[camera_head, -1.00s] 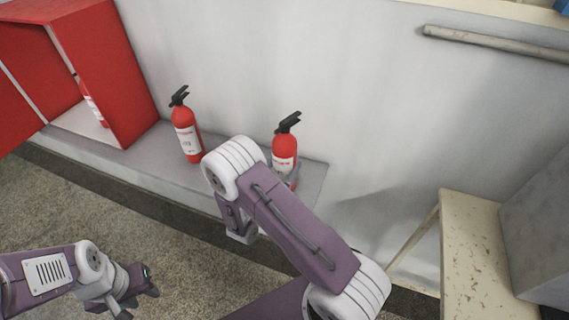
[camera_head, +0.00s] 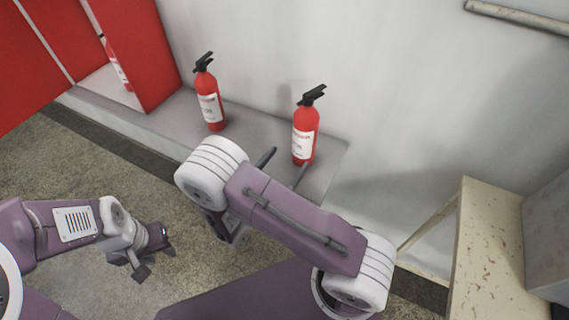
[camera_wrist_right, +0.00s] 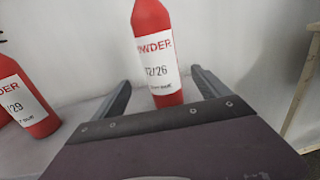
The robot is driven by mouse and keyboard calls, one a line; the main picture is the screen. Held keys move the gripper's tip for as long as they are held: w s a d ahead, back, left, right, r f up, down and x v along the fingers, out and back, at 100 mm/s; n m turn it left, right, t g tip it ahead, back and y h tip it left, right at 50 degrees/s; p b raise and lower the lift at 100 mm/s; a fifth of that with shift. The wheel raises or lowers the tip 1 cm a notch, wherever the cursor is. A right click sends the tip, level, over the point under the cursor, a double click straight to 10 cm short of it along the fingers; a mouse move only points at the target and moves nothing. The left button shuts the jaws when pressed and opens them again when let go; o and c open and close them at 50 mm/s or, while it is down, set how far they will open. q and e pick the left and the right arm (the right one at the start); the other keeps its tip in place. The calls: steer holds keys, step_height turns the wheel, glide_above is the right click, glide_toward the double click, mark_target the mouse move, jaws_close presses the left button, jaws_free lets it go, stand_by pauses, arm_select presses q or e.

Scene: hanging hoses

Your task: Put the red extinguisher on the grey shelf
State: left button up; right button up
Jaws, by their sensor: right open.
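A red extinguisher (camera_head: 305,132) with a black handle and white label stands upright on the grey shelf (camera_head: 252,127) along the wall, near its right end. A second red extinguisher (camera_head: 210,98) stands upright to its left. My right gripper (camera_head: 284,167) is open in front of the right extinguisher. In the right wrist view that extinguisher (camera_wrist_right: 156,50) appears between the two spread fingers, beyond the palm, and I see no finger gripping it. The second extinguisher (camera_wrist_right: 22,98) shows at the left there. My left gripper (camera_head: 153,258) is open and empty above the floor.
A red cabinet (camera_head: 150,60) stands on the shelf's left part with another extinguisher (camera_head: 117,66) inside. A worn cream table (camera_head: 488,250) with a grey box (camera_head: 547,235) is at right. A pipe (camera_head: 520,15) runs along the wall. Shelf space between the two standing extinguishers is free.

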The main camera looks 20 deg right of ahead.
steer(key=s+d+f+m+g+y, duration=0.1)
steer(key=s+d+m+g+y, duration=0.15)
steer(key=s+m+g, duration=0.4)
steer(key=s+d+f+m+g+y, duration=0.1)
steer(key=s+d+f+m+g, duration=0.1)
steer(key=s+d+m+g, duration=0.35)
steer(key=s+a+f+m+g+y, duration=0.1)
steer(key=s+a+f+m+y, duration=0.1)
steer(key=s+a+m+y, duration=0.45)
steer(key=w+a+r+m+t+y, duration=0.2)
steer(key=w+a+m+t+y, duration=0.1)
steer(key=w+m, duration=0.3)
steer(key=shift+w+a+r+m+t+y, duration=0.25)
steer(key=shift+m+y, duration=0.3)
steer(key=shift+y, duration=0.35)
step_height(320, 180, up, 5)
steer(key=p, duration=0.4)
steer(key=shift+s+f, duration=0.1)
steer(key=shift+f, duration=0.1)
